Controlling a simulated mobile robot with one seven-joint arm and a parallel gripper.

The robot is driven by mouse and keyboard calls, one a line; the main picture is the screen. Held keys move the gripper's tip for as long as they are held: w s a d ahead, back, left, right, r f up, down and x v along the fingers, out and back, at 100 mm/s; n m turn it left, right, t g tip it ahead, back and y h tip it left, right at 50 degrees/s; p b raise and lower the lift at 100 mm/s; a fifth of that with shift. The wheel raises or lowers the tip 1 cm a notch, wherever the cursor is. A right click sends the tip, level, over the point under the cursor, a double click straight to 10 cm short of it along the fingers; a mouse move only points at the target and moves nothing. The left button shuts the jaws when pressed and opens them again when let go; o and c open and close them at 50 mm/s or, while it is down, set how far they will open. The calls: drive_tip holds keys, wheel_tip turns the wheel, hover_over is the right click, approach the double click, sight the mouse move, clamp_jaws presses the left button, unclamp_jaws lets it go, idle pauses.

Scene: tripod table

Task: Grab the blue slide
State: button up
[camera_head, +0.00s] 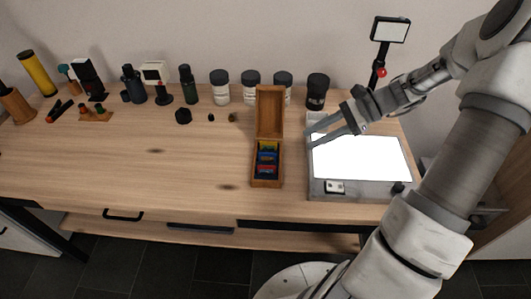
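The blue slide (267,156) sits in an open wooden box (256,180) in the middle of the table. It stands among other coloured slides, yellow-green behind it and red (265,168) in front. The slides are small in this view, and I cannot tell how many are blue. My gripper (310,138) is to the right of the box, above the left edge of the light panel. Its two fingers point left and are apart, with nothing seen between them.
The lit white panel (360,158) in its grey frame lies right of the box. The box's raised lid (270,111) stands at its back. White jars (220,90), dark bottles and small devices line the table's back. The table left of the box is clear.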

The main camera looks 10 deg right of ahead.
drive_tip(key=d+f+m, duration=0.1)
drive_tip(key=d+m+t+y, duration=0.1)
drive_tip(key=d+f+t, duration=0.1)
drive_tip(key=d, duration=0.1)
drive_tip(key=shift+w+f+m+y+b, duration=0.2)
drive_tip(key=shift+f+m+y+b, duration=0.1)
drive_tip(key=shift+f+m+y, duration=0.1)
drive_tip(key=shift+f, duration=0.1)
drive_tip(key=b, duration=0.2)
approach(268, 154)
drive_tip(key=x, duration=0.4)
drive_tip(key=shift+w+a+f, duration=0.25)
drive_tip(key=shift+w+f, duration=0.05)
drive_tip(key=shift+f, duration=0.05)
drive_tip(key=shift+b+x, duration=1.05)
drive_tip(key=shift+x, duration=1.7)
drive_tip(key=shift+s+r, duration=0.1)
drive_tip(key=shift+s, duration=0.05)
clamp_jaws()
